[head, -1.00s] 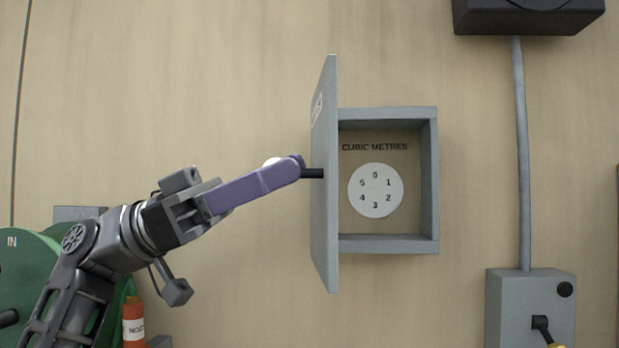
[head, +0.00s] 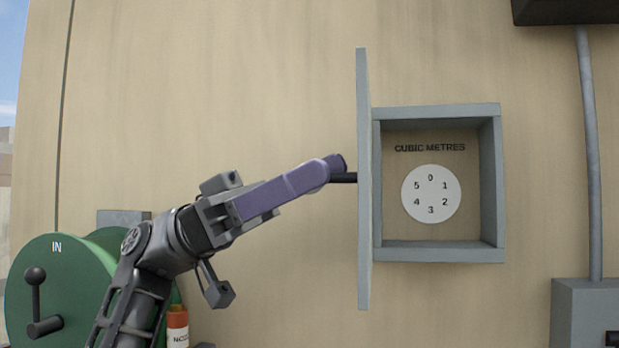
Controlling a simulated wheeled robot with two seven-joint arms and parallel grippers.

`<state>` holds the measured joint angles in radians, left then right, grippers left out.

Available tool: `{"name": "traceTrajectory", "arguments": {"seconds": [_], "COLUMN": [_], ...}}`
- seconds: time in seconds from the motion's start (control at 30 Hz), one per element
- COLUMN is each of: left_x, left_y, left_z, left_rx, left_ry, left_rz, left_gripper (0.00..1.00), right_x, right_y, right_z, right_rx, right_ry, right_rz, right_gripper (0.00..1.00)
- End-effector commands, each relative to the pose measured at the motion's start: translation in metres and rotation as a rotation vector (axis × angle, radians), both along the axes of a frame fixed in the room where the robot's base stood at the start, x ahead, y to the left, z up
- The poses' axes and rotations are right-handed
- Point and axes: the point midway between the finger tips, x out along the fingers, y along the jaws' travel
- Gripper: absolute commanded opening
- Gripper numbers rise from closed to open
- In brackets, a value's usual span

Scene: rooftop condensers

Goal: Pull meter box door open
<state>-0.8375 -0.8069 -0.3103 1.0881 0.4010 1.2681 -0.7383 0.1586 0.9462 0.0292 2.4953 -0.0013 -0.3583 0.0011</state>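The grey meter box (head: 488,190) is on the wall, right of centre. Its interior shows a white dial and the words "CUBIC METRES". The meter box door (head: 364,230) stands swung out on the left side, seen nearly edge-on. A black handle (head: 345,178) sticks out from the door's left face. My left gripper (head: 328,172), with purple fingers, is at the outer end of this handle. It appears shut on it; the near finger hides part of the grip. My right gripper is not in view.
A green reel (head: 65,290) marked "IN" with a dark crank is at lower left, with an orange container (head: 177,328) beside it. A grey box (head: 585,310) with a vertical conduit is at lower right. A dark unit (head: 565,10) is at upper right.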

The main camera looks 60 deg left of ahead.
Motion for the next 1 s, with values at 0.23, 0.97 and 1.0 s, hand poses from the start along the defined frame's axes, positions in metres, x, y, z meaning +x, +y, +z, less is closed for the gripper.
{"name": "traceTrajectory", "arguments": {"seconds": [0.23,0.97,1.0], "left_x": [0.000,-0.041,-0.042], "left_y": [0.000,0.054,0.056], "left_z": [-0.001,-0.024,-0.026], "left_rx": [0.003,0.001,0.001], "left_ry": [0.002,-0.001,0.000], "left_rz": [0.000,-0.004,-0.003], "left_gripper": [0.50,0.50,0.50], "right_x": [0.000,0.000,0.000], "right_y": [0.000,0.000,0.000], "right_z": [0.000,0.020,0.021], "right_rx": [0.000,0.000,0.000], "right_ry": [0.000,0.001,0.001], "right_rz": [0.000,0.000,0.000], "right_gripper": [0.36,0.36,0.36]}}
